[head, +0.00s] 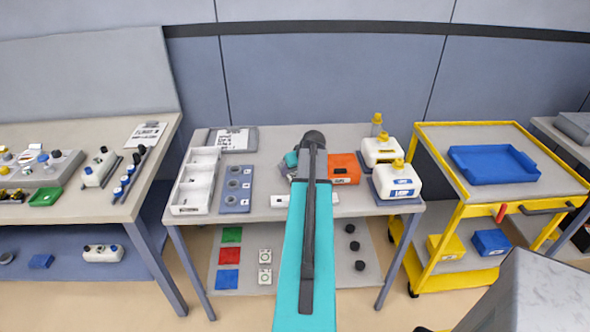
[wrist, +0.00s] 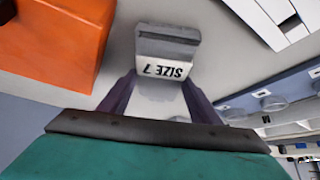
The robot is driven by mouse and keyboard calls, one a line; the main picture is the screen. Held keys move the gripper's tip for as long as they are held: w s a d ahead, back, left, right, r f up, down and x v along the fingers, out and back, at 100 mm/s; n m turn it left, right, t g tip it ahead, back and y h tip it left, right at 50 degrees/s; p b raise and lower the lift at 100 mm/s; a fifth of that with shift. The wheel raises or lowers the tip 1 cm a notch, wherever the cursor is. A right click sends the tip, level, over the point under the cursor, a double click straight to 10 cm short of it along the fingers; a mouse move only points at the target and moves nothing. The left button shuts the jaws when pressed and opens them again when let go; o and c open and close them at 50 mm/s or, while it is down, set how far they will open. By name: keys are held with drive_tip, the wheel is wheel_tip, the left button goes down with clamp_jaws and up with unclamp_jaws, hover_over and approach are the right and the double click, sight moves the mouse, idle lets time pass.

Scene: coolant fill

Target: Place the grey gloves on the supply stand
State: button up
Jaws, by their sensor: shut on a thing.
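The grey gloves (wrist: 168,42) show in the wrist view as a small grey bundle with a white band that reads "SIZE 7", upside down. My gripper (wrist: 162,76) has its two dark fingers on either side of the band and is shut on the gloves. In the head view my teal arm reaches over the middle grey table (head: 262,188), and the gripper and gloves are mostly hidden behind it. No label in view says which piece of furniture is the supply stand. I cannot tell whether the gloves touch the table top.
An orange box (head: 345,170) stands just right of my arm; it also shows close by in the wrist view (wrist: 58,38). White jugs (head: 397,181) stand further right. A white tray (head: 195,180) is at left. A yellow cart (head: 440,160) holds a blue tray (head: 494,164).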

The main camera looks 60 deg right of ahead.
drive_tip(key=shift+f, duration=0.15)
drive_tip(key=o, duration=1)
drive_tip(key=shift+o, duration=0.2)
drive_tip(key=shift+r, duration=0.2)
drive_tip(key=b+v, duration=0.2)
drive_tip(key=v, duration=1)
drive_tip(key=shift+b, duration=0.4)
